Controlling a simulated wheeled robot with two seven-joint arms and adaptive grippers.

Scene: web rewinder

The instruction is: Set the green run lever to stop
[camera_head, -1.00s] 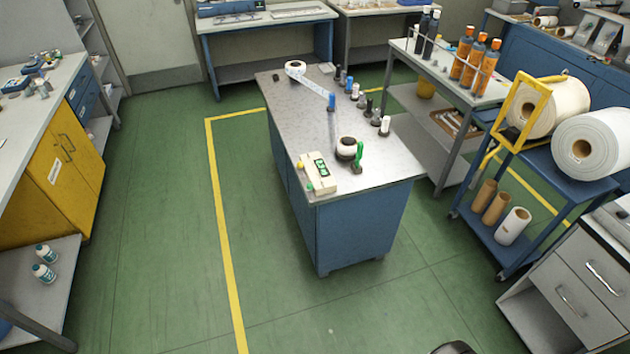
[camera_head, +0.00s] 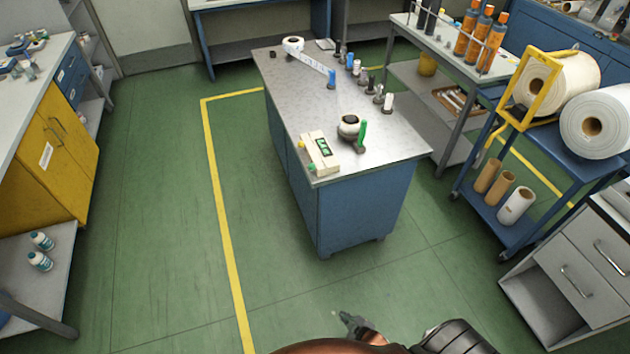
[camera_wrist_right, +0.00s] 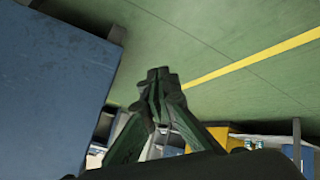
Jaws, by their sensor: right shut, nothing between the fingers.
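A cream control box (camera_head: 319,151) with a green display sits at the bench's near left corner. My right gripper (camera_head: 345,317) is low at the bottom of the head view, in front of the bench and well apart from the lever. In the right wrist view its fingers (camera_wrist_right: 158,76) are together and empty, with a blue panel to their left. My left gripper is not in view.
A blue cart (camera_head: 545,160) with large white rolls stands at the right. A grey drawer cabinet (camera_head: 585,270) is at the near right, a yellow cabinet (camera_head: 50,160) at the left. The green floor (camera_head: 170,240) between is clear.

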